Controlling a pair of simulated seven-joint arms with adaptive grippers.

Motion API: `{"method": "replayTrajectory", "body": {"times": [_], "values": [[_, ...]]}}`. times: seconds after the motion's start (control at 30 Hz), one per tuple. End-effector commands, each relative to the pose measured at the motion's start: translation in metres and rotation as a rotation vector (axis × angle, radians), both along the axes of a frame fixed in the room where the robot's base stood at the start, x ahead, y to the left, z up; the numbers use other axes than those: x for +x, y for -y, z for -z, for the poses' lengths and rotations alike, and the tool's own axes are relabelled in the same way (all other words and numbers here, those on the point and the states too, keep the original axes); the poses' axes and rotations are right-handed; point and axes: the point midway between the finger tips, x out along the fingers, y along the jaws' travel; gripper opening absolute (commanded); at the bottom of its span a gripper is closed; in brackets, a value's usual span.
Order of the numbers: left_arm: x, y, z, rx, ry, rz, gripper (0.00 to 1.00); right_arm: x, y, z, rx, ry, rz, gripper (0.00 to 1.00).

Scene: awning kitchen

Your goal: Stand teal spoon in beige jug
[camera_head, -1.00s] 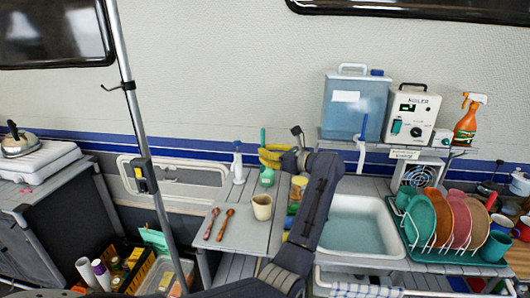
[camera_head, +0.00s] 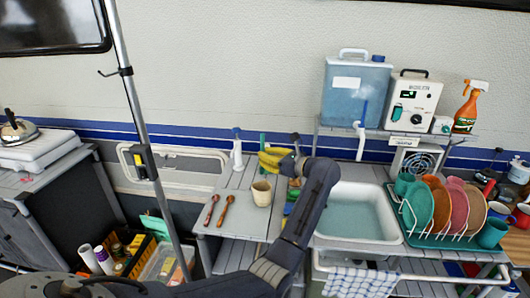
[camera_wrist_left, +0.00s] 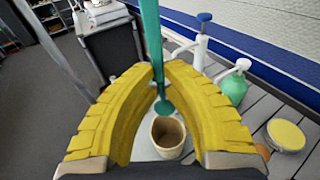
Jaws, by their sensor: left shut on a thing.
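My left gripper (camera_head: 272,158), with yellow fingers, is shut on the teal spoon (camera_head: 262,140). The spoon stands roughly upright between the fingertips in the left wrist view (camera_wrist_left: 151,45), its rounded end (camera_wrist_left: 163,107) pointing down. The beige jug (camera_head: 261,194) stands upright on the grey slatted counter, below the gripper. In the left wrist view its open mouth (camera_wrist_left: 168,132) lies just below the spoon's rounded end. I cannot tell how high the spoon's end is above the rim. The fingers hide part of the spoon in the head view. My right gripper is not in view.
Two brown wooden spoons (camera_head: 220,209) lie left of the jug. A white bottle (camera_head: 237,152), a green bottle (camera_wrist_left: 231,87) and a yellow-lidded jar (camera_wrist_left: 286,135) stand near. The sink (camera_head: 358,214) and dish rack (camera_head: 447,244) are to the right.

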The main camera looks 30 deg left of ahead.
Motion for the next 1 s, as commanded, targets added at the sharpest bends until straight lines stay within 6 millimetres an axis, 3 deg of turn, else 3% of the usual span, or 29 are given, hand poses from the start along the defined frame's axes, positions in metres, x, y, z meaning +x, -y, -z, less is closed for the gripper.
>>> {"method": "replayTrajectory", "body": {"times": [1.0], "values": [[0.0,0.0,0.068,0.0,-0.001,-0.001,0.0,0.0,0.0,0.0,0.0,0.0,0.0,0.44]]}}
